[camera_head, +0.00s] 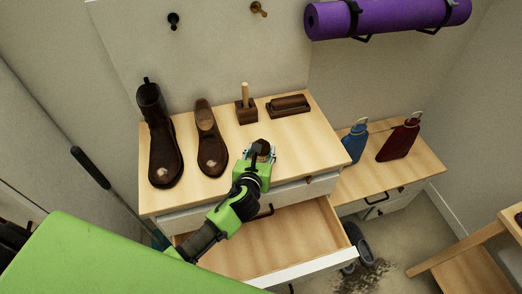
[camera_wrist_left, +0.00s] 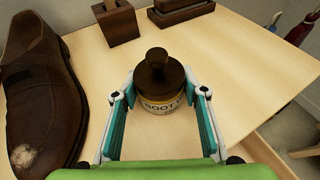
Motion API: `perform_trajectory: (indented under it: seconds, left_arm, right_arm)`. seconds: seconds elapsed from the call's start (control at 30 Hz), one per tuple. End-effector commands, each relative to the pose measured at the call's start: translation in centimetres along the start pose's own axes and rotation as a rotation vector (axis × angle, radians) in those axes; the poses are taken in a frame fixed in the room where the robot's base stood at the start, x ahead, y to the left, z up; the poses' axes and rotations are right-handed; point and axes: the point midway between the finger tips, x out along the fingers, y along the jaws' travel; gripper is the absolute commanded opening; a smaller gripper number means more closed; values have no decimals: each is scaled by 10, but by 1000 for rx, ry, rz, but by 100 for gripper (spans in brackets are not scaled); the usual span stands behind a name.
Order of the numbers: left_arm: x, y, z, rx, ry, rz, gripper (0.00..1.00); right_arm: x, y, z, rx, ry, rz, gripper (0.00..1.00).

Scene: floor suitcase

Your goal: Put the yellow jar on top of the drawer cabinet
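The jar (camera_wrist_left: 163,104) has a dark brown knobbed lid and a yellowish label reading "BOOT". It stands upright on the wooden top of the drawer cabinet (camera_wrist_left: 235,55). My left gripper (camera_wrist_left: 160,115) is open, with one finger on each side of the jar and visible gaps between. In the head view, my left gripper (camera_head: 261,155) reaches over the front part of the cabinet top (camera_head: 310,135), and the jar's dark lid (camera_head: 264,147) shows at its tips. The gripper hides most of the jar there. My right gripper is not in view.
An open, empty drawer (camera_head: 285,240) juts out below the cabinet top. A boot (camera_head: 160,140), a brown shoe (camera_head: 211,145), a wooden block with a peg (camera_head: 246,108) and a brush (camera_head: 288,105) stand on the top. Blue (camera_head: 354,142) and red (camera_head: 400,140) bottles stand on the lower cabinet.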

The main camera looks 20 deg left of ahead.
Motion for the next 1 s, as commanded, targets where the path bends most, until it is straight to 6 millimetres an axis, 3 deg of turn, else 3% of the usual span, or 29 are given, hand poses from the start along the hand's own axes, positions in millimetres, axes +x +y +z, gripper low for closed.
perform_trajectory:
  seconds: [0.07,0.47,0.57,1.0]
  left_arm:
    - [0,0,0,0,1,0,57]
    - [-3,0,2,1,1,0,57]
    - [-15,0,1,2,1,-1,57]
    - [-102,0,1,0,2,-1,57]
  right_arm:
    - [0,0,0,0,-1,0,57]
    - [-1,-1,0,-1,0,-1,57]
    - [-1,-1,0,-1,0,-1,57]
    - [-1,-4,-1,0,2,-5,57]
